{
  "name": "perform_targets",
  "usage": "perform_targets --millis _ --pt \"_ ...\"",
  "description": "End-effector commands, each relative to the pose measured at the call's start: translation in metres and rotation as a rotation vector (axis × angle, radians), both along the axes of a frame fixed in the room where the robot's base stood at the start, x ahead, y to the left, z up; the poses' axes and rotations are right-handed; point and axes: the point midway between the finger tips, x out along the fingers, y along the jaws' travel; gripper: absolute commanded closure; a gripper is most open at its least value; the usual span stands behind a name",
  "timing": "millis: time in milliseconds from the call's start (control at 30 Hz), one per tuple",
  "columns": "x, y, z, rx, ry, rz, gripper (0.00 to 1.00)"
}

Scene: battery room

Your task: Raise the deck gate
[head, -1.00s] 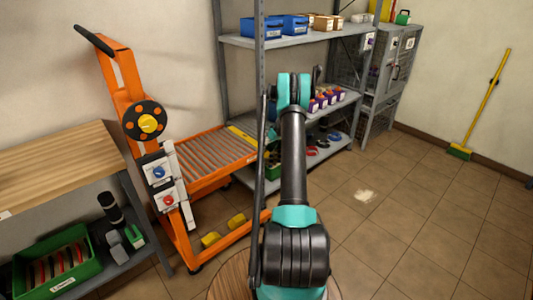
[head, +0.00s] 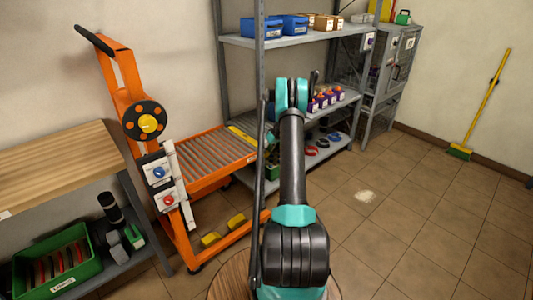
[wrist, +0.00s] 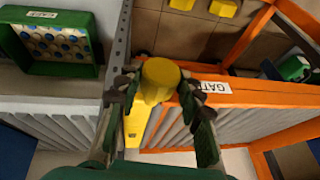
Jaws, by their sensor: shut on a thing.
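The deck gate shows in the wrist view as a yellow bar (wrist: 138,125) with a round yellow knob (wrist: 160,76) at its end. A white GATE label (wrist: 215,87) is on the orange frame right beside it. My gripper (wrist: 155,92) has one finger on each side of the knob and is shut on it. In the head view the yellow gate (head: 241,134) lies along the far end of the orange cart's roller deck (head: 205,158). My arm and a shelf post hide much of the gripper there.
The orange cart has a black handwheel (head: 146,121) and a switch panel (head: 160,172). A grey shelf post (wrist: 120,50) stands close left of my gripper. A green bin (wrist: 50,40) is beyond it.

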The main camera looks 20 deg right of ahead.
Motion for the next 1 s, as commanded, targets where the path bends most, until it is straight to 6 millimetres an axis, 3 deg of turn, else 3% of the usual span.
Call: perform_targets --millis 433,1000 --pt "-0.001 0.004 0.001 -0.118 -0.044 0.002 0.92" --pt "-0.003 0.011 -0.002 -0.603 -0.221 0.003 0.92"
